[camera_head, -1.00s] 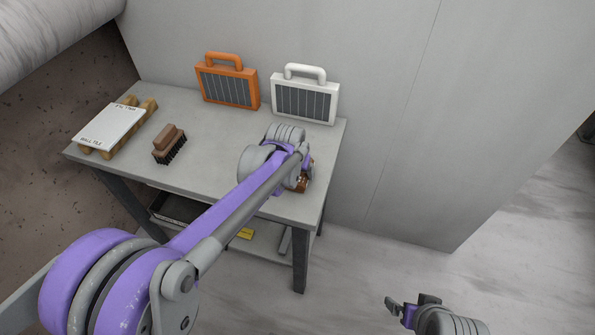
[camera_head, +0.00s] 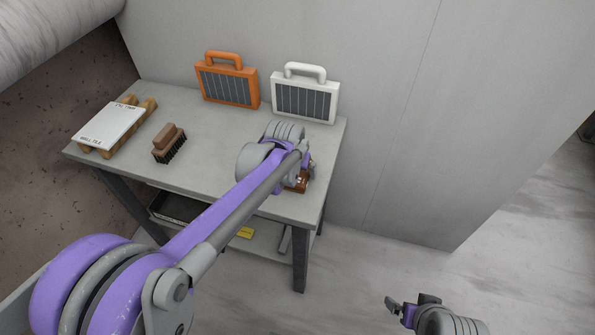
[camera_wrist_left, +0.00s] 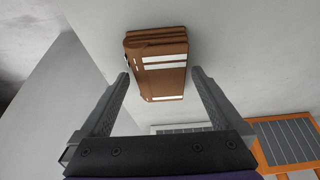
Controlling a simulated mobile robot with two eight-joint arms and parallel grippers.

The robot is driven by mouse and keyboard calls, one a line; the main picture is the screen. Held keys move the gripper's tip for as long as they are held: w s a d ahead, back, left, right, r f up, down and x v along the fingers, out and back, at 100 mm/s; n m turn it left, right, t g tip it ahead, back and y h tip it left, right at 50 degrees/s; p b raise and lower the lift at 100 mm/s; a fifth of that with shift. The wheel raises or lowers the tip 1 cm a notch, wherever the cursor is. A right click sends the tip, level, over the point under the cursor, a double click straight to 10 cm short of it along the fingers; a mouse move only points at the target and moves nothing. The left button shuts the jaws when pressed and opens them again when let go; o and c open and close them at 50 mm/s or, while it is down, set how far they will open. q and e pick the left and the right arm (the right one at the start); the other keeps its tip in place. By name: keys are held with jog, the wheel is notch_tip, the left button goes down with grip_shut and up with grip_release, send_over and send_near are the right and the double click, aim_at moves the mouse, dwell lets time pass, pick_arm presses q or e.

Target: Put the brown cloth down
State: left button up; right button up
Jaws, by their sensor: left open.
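The brown cloth (camera_wrist_left: 160,66) is folded, with white stripes, and lies on the grey table top (camera_head: 222,150). In the head view only a small part of the cloth (camera_head: 300,184) shows at the table's right front corner; my left arm hides the rest. My left gripper (camera_wrist_left: 160,82) is open in the left wrist view, its fingers on either side of the cloth's near part with gaps between. My right gripper (camera_head: 398,308) is in the lower right of the head view, away from the table, its fingers apart and nothing seen between them.
An orange case (camera_head: 228,86) and a white case (camera_head: 304,101) with dark slatted panels stand along the wall. A brown brush (camera_head: 169,144) and a white tile on a wooden rack (camera_head: 109,127) are on the left. A lower shelf holds a yellow item (camera_head: 245,232).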

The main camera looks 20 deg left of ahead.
pick_arm(q)
jog(key=p+v, duration=0.1)
jog(key=v, duration=0.9)
jog(key=s+a+f, duration=0.1)
jog(key=s+f, duration=0.3)
jog(key=s, duration=0.8)
jog(key=s+a+f, duration=0.1)
jog(key=s+f, duration=0.4)
jog(key=s, duration=0.7)
jog(key=shift+s+a+t, duration=0.25)
jog(key=shift+a+t, duration=0.05)
jog(key=shift+a, duration=0.05)
jog(key=shift+f, duration=0.1)
notch_tip(320, 180, up, 8)
jog(key=w+p, duration=0.1)
jog(key=p, duration=0.6)
jog(key=shift+w, duration=0.3)
jog(key=shift+w, duration=0.15)
